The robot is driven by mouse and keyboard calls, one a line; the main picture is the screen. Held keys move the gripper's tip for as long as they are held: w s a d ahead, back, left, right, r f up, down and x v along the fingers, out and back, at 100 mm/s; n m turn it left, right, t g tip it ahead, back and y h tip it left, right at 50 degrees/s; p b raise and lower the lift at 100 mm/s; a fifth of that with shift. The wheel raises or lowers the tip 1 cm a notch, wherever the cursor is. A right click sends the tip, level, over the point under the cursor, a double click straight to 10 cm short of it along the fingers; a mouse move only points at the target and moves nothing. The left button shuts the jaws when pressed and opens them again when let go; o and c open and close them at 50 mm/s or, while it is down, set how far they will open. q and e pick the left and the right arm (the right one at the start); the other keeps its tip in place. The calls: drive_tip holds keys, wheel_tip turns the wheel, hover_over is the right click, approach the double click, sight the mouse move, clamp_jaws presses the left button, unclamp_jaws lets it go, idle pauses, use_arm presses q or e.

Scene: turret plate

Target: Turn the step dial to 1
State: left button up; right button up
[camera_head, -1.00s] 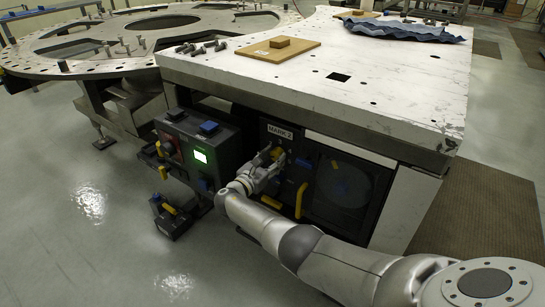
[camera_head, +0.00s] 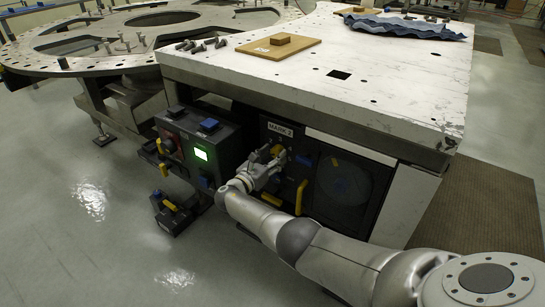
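My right gripper (camera_head: 270,158) is at the front panel under the MARK 2 label (camera_head: 279,129). Its fingers are at a yellow part (camera_head: 277,150) on that panel, which looks like the step dial. The fingers and wrist hide much of the dial, so I cannot read its setting. I cannot tell whether the fingers are closed on it or only beside it. My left gripper is not in view.
A yellow handle (camera_head: 301,197) is on the panel to the right. The white table top (camera_head: 400,95) overhangs the panel. A small dark box (camera_head: 173,212) is on the floor.

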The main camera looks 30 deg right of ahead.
drive_tip(key=shift+o, duration=0.7)
drive_tip(key=shift+a, duration=0.1)
drive_tip(key=v, duration=1.2)
